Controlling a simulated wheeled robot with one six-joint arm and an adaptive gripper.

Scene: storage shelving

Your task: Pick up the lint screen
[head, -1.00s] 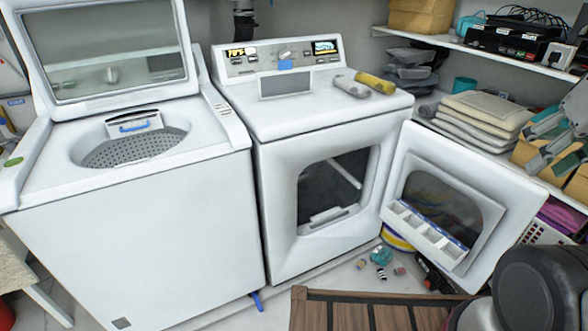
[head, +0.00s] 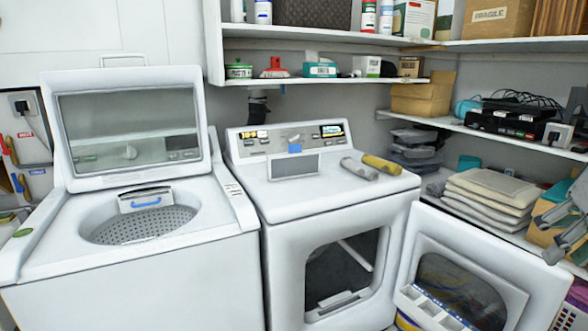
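A small grey rectangular panel (head: 294,166) with a blue tab at its top edge stands on the dryer (head: 330,198), in front of the control panel. It looks like the lint screen. My gripper (head: 543,240) is at the right edge of the head view, partly cut off, in front of the right-hand shelf. Its two grey fingers are spread apart with nothing seen between them. It is well to the right of the panel and apart from it.
The washer (head: 60,290) stands at left with its lid (head: 130,130) raised. The dryer door (head: 540,275) hangs open at lower right, with a white compartmented tray (head: 425,310) against it. A grey roll (head: 358,168) and a yellow roll (head: 381,165) lie on the dryer.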

